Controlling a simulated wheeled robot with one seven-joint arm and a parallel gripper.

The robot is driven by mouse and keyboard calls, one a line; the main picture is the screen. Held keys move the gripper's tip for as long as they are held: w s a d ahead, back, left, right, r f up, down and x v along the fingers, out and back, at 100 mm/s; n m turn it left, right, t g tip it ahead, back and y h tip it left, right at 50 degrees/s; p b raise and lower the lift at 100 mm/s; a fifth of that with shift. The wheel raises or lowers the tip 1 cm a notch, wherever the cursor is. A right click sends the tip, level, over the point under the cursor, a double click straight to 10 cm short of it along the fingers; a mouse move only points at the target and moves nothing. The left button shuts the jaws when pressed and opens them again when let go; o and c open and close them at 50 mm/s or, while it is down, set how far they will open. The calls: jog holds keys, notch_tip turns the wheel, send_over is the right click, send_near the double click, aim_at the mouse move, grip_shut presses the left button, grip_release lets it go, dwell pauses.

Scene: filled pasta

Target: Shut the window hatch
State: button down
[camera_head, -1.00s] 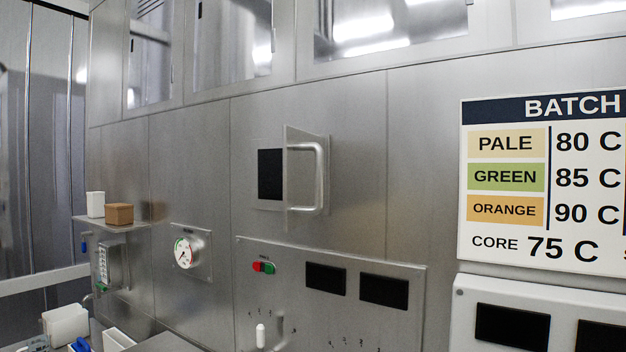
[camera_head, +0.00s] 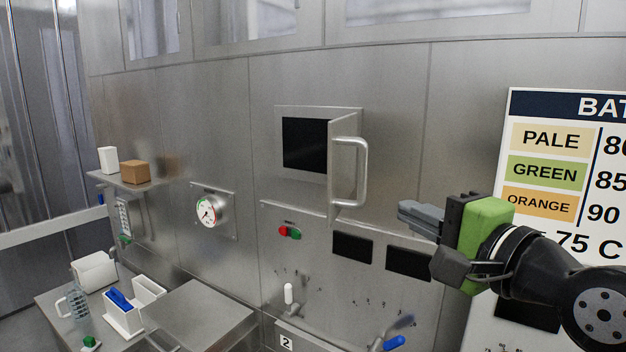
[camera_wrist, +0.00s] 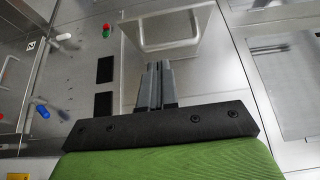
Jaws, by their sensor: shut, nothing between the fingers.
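The window hatch door (camera_head: 345,165) is a metal panel with a silver bar handle (camera_head: 363,172), hinged on the right of a dark square opening (camera_head: 305,145) in the steel wall. It stands swung out, open. My gripper (camera_head: 408,215) is shut and empty, to the right of and a little below the hatch door, apart from it in the head view. In the wrist view the shut fingers (camera_wrist: 156,68) point toward the hatch door (camera_wrist: 168,40) and its handle (camera_wrist: 172,46); whether they touch it I cannot tell.
Below the hatch is a control panel with red and green buttons (camera_head: 289,232) and dark displays (camera_head: 352,247). A gauge (camera_head: 207,211) and a shelf with a brown box (camera_head: 135,171) are on the left. The batch sign (camera_head: 560,160) is behind my arm.

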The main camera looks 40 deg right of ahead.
jog(key=w, duration=0.1)
jog(key=p, duration=0.1)
send_near(333, 187)
jog(key=w+d, duration=0.3)
jog(key=shift+w+a+p, duration=0.2)
jog(key=shift+w+a, duration=0.1)
jog(key=shift+w, duration=0.3)
jog(key=shift+w+a+p, duration=0.2)
jog(key=shift+w+a, duration=0.1)
jog(key=shift+w, duration=0.3)
jog(key=shift+w+a+f, duration=0.1)
jog(key=shift+w+a, duration=0.15)
jog(key=shift+w, duration=0.05)
jog(key=shift+d, duration=0.1)
